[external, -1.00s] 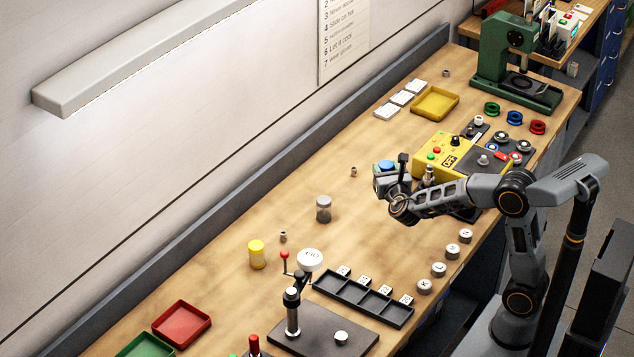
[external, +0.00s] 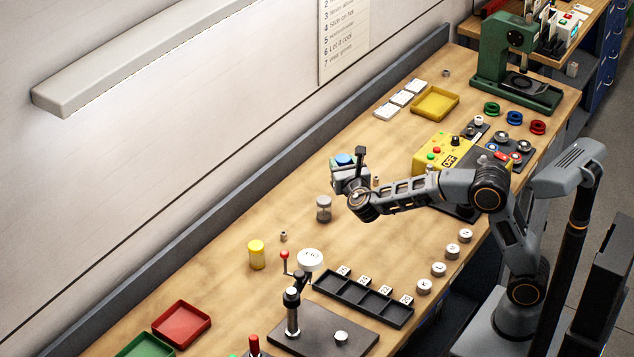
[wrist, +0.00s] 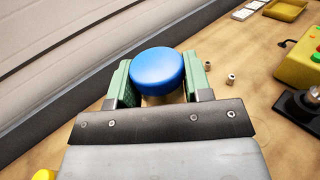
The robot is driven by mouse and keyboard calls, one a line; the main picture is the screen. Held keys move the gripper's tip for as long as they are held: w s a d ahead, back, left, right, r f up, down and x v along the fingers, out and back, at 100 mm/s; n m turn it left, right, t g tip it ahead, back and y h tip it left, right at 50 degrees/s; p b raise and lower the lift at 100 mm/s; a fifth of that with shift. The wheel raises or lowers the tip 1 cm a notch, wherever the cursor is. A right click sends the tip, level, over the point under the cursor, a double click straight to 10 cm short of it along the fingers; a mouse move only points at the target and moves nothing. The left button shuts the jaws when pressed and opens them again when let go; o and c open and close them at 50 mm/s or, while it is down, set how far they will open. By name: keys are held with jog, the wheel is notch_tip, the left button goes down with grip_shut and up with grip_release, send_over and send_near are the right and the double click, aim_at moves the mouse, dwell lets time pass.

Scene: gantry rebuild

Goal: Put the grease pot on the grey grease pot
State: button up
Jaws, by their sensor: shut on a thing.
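The grease pot with a blue lid (wrist: 158,70) sits between the green-padded fingers of my gripper (wrist: 156,84), which is shut on it. In the external view the blue lid (external: 343,159) shows at the top of my gripper (external: 345,172), held above the bench. The two pots are apart. The grey pot does not show in the wrist view.
A yellow pot (external: 257,254) stands further left, with a small metal part (external: 283,236) near it. A crank fixture (external: 293,310) and a black compartment tray (external: 362,298) are in front. A yellow control box (external: 440,153) is to the right. Bench around the grey pot is clear.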

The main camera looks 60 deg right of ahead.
jog(key=w+f, duration=0.5)
jog(key=f, duration=0.1)
jog(key=shift+w+a+f+p, duration=0.1)
jog(key=shift+w+p, duration=0.2)
jog(key=shift+w, duration=0.1)
jog(key=shift+f+p, duration=0.3)
jog(key=shift+f, duration=1.25)
jog(key=shift+w+f, duration=0.1)
jog(key=shift+f, duration=0.15)
jog(key=o, duration=1)
